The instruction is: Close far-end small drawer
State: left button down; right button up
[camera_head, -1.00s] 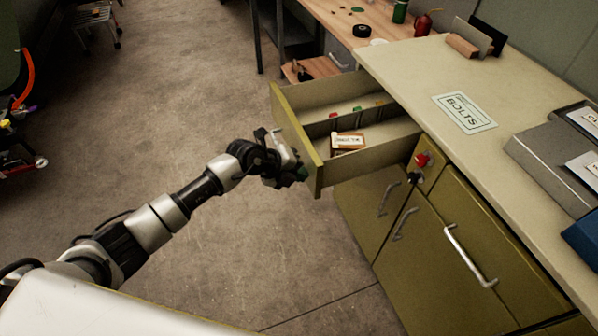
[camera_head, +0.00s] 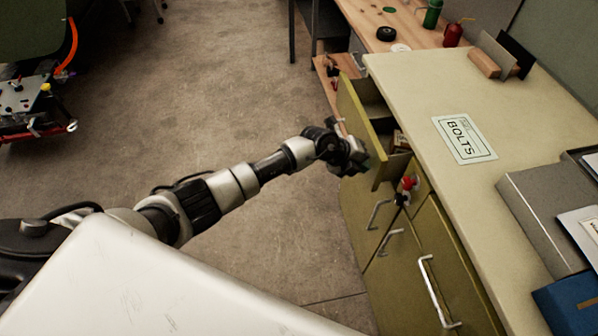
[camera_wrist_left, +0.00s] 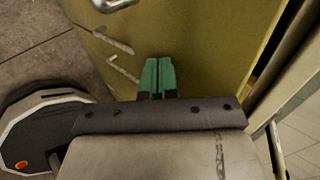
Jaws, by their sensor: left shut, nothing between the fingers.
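The far-end small drawer (camera_head: 361,115) is an olive drawer at the far end of the cabinet. It stands partly open, with a short stretch of its inside and part of a small box (camera_head: 401,139) showing. My left gripper (camera_head: 362,163) is at the outer face of the drawer front, near its near end. In the left wrist view the green fingertips (camera_wrist_left: 159,78) are together and empty, against or very close to the olive drawer front (camera_wrist_left: 205,35). A metal handle (camera_wrist_left: 112,4) shows at the top edge there. My right gripper is not in view.
The cabinet top (camera_head: 405,85) carries a BOLTS label, grey trays (camera_head: 540,215) and a blue box (camera_head: 572,303). A wooden bench (camera_head: 385,20) stands beyond.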

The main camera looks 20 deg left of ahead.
pick_arm(q)
jog(key=w+d, duration=0.1)
jog(key=d, duration=0.1)
jog(key=w+d+b, duration=0.2)
jog(key=w+d, duration=0.1)
jog(key=shift+d, duration=0.35)
jog(key=shift+w+d, duration=0.1)
jog(key=shift+d, duration=0.15)
jog(key=shift+r, duration=0.15)
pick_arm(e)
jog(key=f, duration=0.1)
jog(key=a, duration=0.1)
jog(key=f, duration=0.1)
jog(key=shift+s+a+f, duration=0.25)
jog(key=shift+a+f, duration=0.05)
pick_arm(q)
jog(key=shift+d+r, duration=0.15)
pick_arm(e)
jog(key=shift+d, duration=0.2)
pick_arm(q)
jog(key=shift+w, duration=0.1)
